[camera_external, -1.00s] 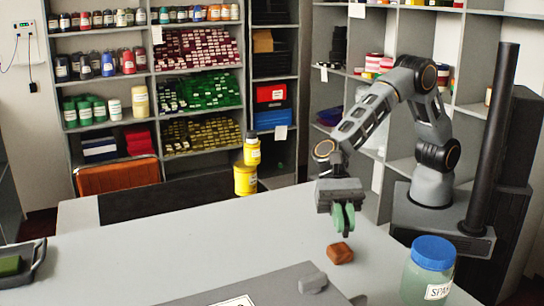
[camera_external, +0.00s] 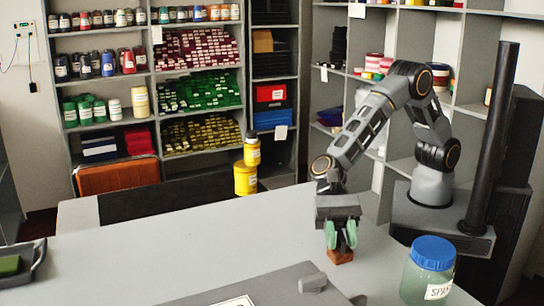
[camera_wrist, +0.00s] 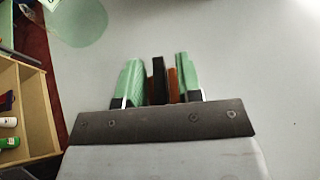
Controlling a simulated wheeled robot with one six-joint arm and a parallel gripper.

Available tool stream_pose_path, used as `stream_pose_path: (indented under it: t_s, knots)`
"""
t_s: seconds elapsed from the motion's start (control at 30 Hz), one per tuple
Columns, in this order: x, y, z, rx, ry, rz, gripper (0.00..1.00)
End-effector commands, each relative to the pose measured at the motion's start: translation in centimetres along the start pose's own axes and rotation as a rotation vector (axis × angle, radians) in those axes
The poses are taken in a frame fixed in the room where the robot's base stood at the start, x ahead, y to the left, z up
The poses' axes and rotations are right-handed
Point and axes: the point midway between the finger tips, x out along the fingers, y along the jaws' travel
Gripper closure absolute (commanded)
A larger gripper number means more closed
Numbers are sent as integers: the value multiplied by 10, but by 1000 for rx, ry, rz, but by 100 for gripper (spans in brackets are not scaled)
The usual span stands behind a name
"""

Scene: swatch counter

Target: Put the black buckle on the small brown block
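The small brown block (camera_external: 340,257) sits on the grey counter, directly below my gripper (camera_external: 341,243). In the wrist view the brown block (camera_wrist: 173,84) shows as a narrow strip beside the right finger. The black buckle (camera_wrist: 158,80) stands on edge between the green fingers, left of that strip; in the external view it is a small dark shape over the block, mostly hidden by the fingers. My gripper (camera_wrist: 158,84) is open, its fingers on both sides of the buckle, with a gap at the left finger. The buckle's contact with the block is hard to see.
A blue-lidded jar (camera_external: 431,268) stands right of the block. A grey board (camera_external: 265,284) with a small grey block (camera_external: 312,282) lies in front. A dark tray (camera_external: 25,262) is at far left. The counter left of my gripper is clear.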

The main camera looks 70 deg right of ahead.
Motion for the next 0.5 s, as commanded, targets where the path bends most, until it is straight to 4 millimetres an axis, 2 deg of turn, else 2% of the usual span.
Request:
stream_pose_path:
  t_s: [0.33,0.5]
  knots:
    - [-2,0,5,0,0,0,64]
    - [-25,-1,3,-1,-1,-4,64]
